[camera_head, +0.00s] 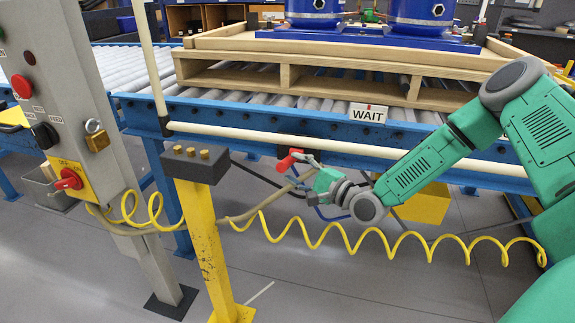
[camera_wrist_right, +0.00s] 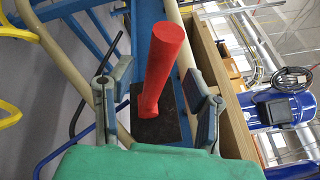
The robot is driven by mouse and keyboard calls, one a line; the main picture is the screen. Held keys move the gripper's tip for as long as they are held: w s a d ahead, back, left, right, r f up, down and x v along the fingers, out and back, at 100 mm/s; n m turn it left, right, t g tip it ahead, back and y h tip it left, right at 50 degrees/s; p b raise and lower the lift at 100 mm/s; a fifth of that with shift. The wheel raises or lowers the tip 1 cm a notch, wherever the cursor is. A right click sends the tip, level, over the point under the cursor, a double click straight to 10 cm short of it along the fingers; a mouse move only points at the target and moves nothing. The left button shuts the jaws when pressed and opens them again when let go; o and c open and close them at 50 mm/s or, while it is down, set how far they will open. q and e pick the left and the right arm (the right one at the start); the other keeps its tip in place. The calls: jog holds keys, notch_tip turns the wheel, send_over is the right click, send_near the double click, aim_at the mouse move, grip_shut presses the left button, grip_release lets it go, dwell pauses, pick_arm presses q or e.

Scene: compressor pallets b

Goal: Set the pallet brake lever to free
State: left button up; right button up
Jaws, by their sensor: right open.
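The brake lever is a red handle (camera_head: 287,162) on a dark plate on the blue conveyor rail, in the middle of the head view. In the right wrist view the red lever (camera_wrist_right: 165,62) rises from its black plate (camera_wrist_right: 158,125). My right gripper (camera_head: 303,172) is at the rail beside the lever. In the right wrist view my right gripper (camera_wrist_right: 157,76) is open, with one finger on each side of the lever and visible gaps between. A white WAIT sign (camera_head: 368,113) is on the rail to the right. My left gripper is not in view.
A wooden pallet (camera_head: 330,80) with blue compressors (camera_head: 423,12) rests on the rollers. A cream rail (camera_head: 290,138) runs along the conveyor front. A yellow post (camera_head: 205,240), a control panel (camera_head: 62,90) and a coiled yellow cable (camera_head: 375,238) stand near my arm.

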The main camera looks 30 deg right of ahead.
jog(key=v, duration=0.8)
jog(key=shift+s+d, duration=0.3)
jog(key=shift+f, duration=0.15)
